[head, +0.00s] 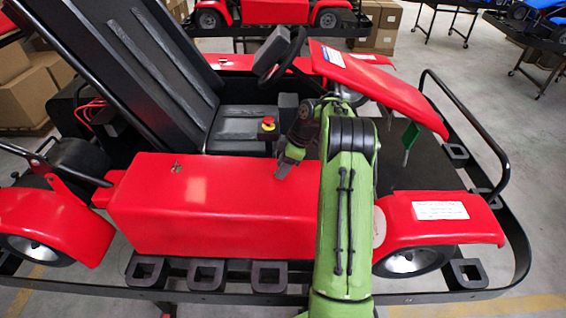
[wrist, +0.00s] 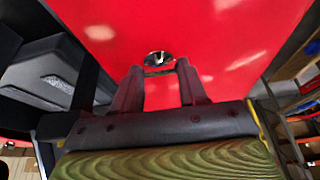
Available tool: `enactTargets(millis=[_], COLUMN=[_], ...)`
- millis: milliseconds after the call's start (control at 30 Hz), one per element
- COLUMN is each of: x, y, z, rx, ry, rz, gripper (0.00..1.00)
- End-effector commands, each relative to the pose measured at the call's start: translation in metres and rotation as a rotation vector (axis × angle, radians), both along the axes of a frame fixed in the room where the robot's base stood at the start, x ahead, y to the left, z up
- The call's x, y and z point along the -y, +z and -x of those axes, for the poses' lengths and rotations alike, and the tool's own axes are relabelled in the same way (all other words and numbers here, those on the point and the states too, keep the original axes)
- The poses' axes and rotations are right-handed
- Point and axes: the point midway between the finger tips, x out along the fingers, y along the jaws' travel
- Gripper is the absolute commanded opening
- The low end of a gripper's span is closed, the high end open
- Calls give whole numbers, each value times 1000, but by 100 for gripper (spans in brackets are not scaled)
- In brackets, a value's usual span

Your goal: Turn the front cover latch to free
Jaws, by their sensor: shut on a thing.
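The latch (wrist: 158,57) shows in the wrist view as a small round metal fitting on the red cover (wrist: 215,35). A thin bar at the fitting lies between my fingertips. My gripper (wrist: 159,70) is shut on this latch, one dark finger on each side. In the head view my gripper (head: 284,172) points down at the top of the red side panel (head: 215,215), near its front end. The latch is hidden there by my gripper. I cannot tell from these views how far the latch is turned.
Another small latch (head: 176,168) sits further left on the panel. A red emergency button (head: 268,123) and steering wheel (head: 279,56) stand close behind my gripper. The black seat (head: 232,125) is to the left. A black stand rail (head: 478,135) curves round the right end.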

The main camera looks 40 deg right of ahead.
Motion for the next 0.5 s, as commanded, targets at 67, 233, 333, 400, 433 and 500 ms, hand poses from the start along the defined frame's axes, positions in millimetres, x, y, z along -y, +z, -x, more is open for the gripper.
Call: enactTargets(millis=[67,233,333,400,433,500], x=[1,1,1,1,1,1], y=[2,1,1,1,1,1], z=[0,0,-1,-1,-1,-1], rx=[1,2,2,3,3,3], ry=[20,45,49,50,50,50], rz=[1,1,2,2,2,2], gripper=[12,12,12,12,12,12])
